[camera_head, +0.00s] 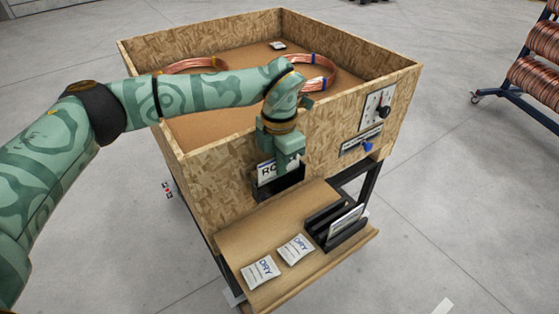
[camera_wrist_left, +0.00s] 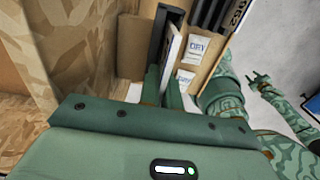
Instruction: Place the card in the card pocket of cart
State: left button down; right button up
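The white card (camera_head: 266,171), with large dark letters partly covered, stands upright at the black card pocket (camera_head: 279,185) on the cart's (camera_head: 215,185) front wall. Its lower part is hidden by the pocket. My left gripper (camera_head: 288,163) points down over the card. In the left wrist view, the card (camera_wrist_left: 174,48) is seen nearly edge-on between the close fingers of the left gripper (camera_wrist_left: 163,92), beside the black pocket (camera_wrist_left: 161,30). I cannot tell how deep it sits. My right gripper (camera_wrist_left: 258,80) is small at the right of the left wrist view, with its fingers apart.
A wooden shelf (camera_head: 250,236) below the pocket carries two DRY packets (camera_head: 260,271) and a black slotted holder (camera_head: 325,222) with a card in it. Copper coils (camera_head: 322,73) lie inside the cart. A coil rack (camera_head: 535,80) stands far right.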

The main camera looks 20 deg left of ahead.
pick_arm(q)
jog(key=shift+w+f, duration=0.1)
jog(key=shift+f, duration=0.35)
pick_arm(e)
jog(key=shift+a, duration=0.3)
pick_arm(q)
jog(key=c, duration=1.6)
grip_release()
